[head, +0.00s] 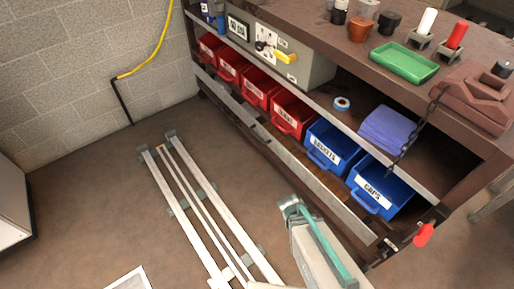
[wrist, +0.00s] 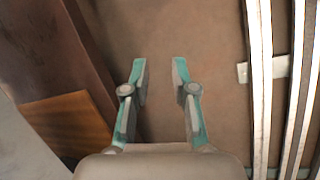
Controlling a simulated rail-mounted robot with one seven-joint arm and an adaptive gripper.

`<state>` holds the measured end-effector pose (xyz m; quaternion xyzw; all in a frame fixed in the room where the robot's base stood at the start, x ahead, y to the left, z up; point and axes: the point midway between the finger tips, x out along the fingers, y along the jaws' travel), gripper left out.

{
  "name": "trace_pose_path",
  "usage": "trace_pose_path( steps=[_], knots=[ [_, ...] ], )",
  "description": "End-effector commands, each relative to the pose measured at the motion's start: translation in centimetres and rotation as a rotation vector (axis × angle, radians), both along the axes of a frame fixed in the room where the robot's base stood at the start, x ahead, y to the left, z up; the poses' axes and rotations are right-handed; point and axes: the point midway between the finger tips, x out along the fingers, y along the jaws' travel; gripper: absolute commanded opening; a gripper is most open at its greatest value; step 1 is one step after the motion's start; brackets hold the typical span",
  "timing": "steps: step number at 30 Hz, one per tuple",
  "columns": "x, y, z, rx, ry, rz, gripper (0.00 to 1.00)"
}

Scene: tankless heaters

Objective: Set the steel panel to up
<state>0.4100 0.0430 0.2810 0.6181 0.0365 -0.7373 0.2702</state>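No part is labelled as the steel panel, and I cannot tell for sure which part it is. In the head view, a grey metal box (head: 312,72) with picture labels and a yellow handle (head: 286,57) sits under the bench top. A long grey metal strip (head: 345,207) runs along the front of the lower shelf, with a red knob (head: 424,234) near its right end. In the wrist view my gripper (wrist: 159,72) is open and empty, its two teal-edged fingers apart over bare brown floor. It touches nothing there.
A green tray (head: 404,62), pots and a vise (head: 474,97) crowd the bench top. A block wall (head: 70,70) stands behind.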

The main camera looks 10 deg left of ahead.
Motion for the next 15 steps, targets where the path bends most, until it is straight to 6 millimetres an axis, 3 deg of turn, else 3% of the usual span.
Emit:
trace_pose_path(
  steps=[1,7,11,15],
  knots=[
    [2.4,0.8,-2.2,-0.025,-0.060,0.054,0.27],
    [11.3,4.2,-2.7,-0.132,-0.313,0.266,0.27],
    [17.1,7.8,-1.5,-0.200,-0.508,0.417,0.27],
    [23.1,13.4,1.8,-0.276,-0.756,0.608,0.27]
  ],
)
